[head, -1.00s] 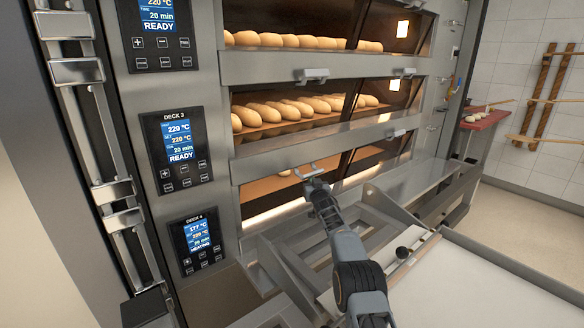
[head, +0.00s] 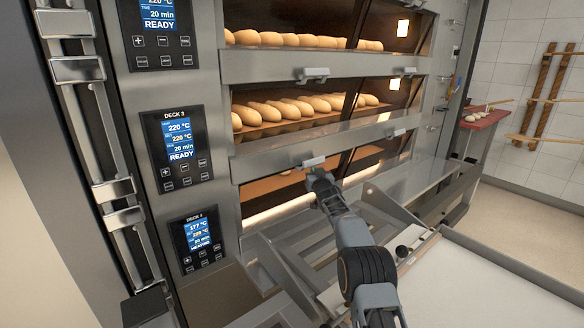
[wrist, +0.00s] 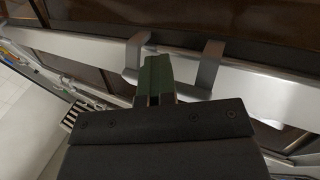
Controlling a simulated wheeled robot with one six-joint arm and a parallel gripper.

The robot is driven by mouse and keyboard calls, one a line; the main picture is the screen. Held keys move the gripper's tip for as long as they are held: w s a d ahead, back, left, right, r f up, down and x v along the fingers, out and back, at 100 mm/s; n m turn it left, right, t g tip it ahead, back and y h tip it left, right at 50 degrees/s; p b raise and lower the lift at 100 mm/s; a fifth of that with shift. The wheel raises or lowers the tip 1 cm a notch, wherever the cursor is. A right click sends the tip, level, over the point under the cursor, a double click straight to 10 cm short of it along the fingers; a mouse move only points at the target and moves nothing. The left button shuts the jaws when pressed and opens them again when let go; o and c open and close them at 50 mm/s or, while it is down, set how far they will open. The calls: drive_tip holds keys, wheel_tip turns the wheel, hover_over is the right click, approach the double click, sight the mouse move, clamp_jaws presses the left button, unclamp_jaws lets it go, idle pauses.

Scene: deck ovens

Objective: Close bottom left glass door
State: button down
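The bottom left glass door belongs to deck 4, below the deck 3 window. Its lit chamber (head: 270,192) shows at the lower left of the head view; how far the glass stands open I cannot tell. A grey bracket handle (head: 312,161) sits at the metal rail under deck 3. The handle (wrist: 212,70) also shows in the wrist view, with two posts and a bar. My gripper (head: 318,177) is just below it. In the wrist view its fingers (wrist: 158,74) are together and overlap the bar between the posts; contact is unclear.
Deck 3 (head: 290,108) above holds several loaves behind glass. A metal frame and shelf (head: 400,190) project in front of the oven, with a white surface (head: 480,280) at lower right. A control panel (head: 197,243) stands left of deck 4. A red board (head: 485,119) lies at far right.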

drive_tip(key=shift+s+d+r+b, duration=0.15)
drive_tip(key=shift+s+b, duration=1.2)
drive_tip(key=shift+b, duration=0.6)
drive_tip(key=shift+s+d+r+b, duration=0.1)
drive_tip(key=shift+s+b, duration=1.25)
drive_tip(key=shift+b, duration=0.55)
drive_tip(key=shift+d, duration=0.1)
